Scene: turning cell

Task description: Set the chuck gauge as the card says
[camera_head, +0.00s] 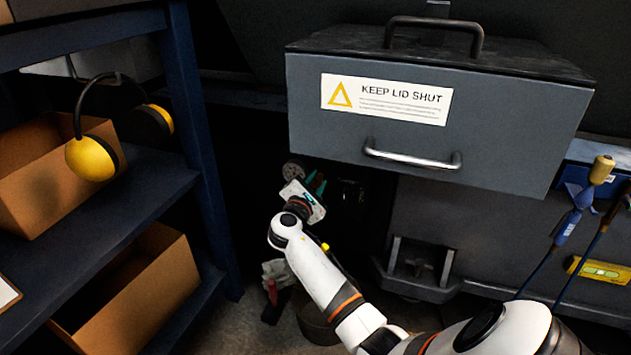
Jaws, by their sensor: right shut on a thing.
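My right arm reaches up from the lower right. My right gripper (316,181), with teal fingers, is in the dark recess below the grey lidded box. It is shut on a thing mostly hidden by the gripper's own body. A small round grey thing (293,169) shows right beside the fingers; I cannot tell whether it is the chuck gauge or its knob. No gauge dial can be read. No card is clearly seen; the edge of a white sheet (6,293) shows at the far left, its writing out of view. My left gripper is not in view.
The grey box (440,130) labelled "KEEP LID SHUT" overhangs the recess. A blue shelf (120,200) with cardboard boxes (150,300) and yellow earmuffs (92,158) stands left. A bin (318,322) is on the floor. Tools (570,222) and a yellow level (600,270) are right.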

